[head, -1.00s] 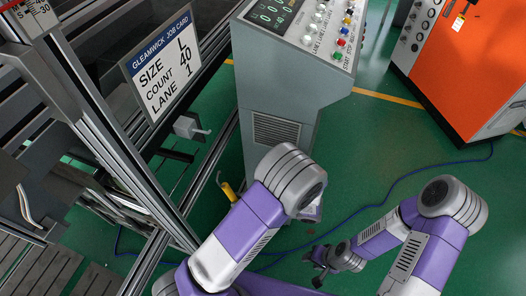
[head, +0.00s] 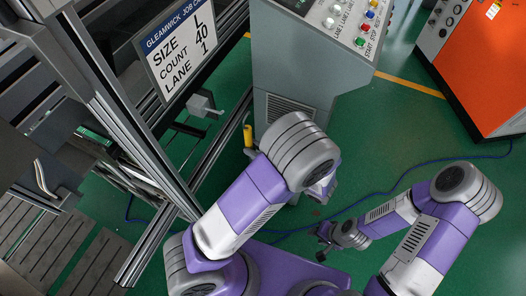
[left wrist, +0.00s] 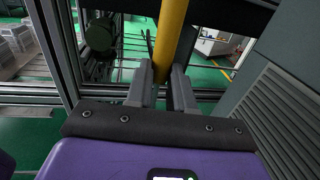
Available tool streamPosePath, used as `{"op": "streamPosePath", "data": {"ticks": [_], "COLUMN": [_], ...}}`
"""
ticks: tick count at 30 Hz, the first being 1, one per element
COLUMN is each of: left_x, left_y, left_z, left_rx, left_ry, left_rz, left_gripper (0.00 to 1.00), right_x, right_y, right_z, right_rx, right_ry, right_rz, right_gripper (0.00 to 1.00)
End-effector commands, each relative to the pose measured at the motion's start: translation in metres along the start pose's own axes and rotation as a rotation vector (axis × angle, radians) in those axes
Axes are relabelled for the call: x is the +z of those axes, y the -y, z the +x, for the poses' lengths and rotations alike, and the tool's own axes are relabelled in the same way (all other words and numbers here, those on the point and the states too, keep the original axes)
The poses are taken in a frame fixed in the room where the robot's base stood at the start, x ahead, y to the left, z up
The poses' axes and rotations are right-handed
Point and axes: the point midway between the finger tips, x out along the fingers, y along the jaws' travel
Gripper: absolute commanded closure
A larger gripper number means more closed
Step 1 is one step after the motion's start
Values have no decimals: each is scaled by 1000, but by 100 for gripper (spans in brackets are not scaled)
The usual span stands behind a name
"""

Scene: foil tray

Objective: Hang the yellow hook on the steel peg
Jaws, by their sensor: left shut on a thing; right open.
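The yellow hook (head: 247,136) shows in the head view as a short yellow length left of my left arm; the rest of it is hidden. In the left wrist view its yellow shaft (left wrist: 170,40) stands between the fingers of my left gripper (left wrist: 164,82), which is shut on it. In the head view the left gripper is mostly hidden behind its own arm. The steel peg (head: 213,111) juts right from a pale block on the frame, left of and a little above the hook, apart from it. My right gripper (head: 322,245) is open and empty, low over the floor.
A job card (head: 180,48) reading size L, count 40, lane 1 hangs on the metal frame (head: 125,125) at left. A grey control console (head: 310,80) stands close right of the hook. An orange cabinet (head: 490,70) and a blue cable (head: 420,165) lie further right on green floor.

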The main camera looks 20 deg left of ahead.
Motion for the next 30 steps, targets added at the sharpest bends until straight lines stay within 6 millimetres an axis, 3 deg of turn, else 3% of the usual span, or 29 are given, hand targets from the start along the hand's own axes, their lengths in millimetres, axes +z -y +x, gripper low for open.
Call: {"op": "streamPosePath", "data": {"ticks": [15, 30], "left_x": [0, 0], "left_y": [-6, -7], "left_z": [36, 40], "left_rx": [2, 1], "left_ry": [0, 0], "left_rz": [1, 0], "left_gripper": [100, 100], "right_x": [0, 0], "right_y": [-2, -2], "right_z": [4, 4], "right_rx": [0, 0], "right_ry": [0, 0], "right_rz": [0, 0], "right_gripper": [57, 57]}}
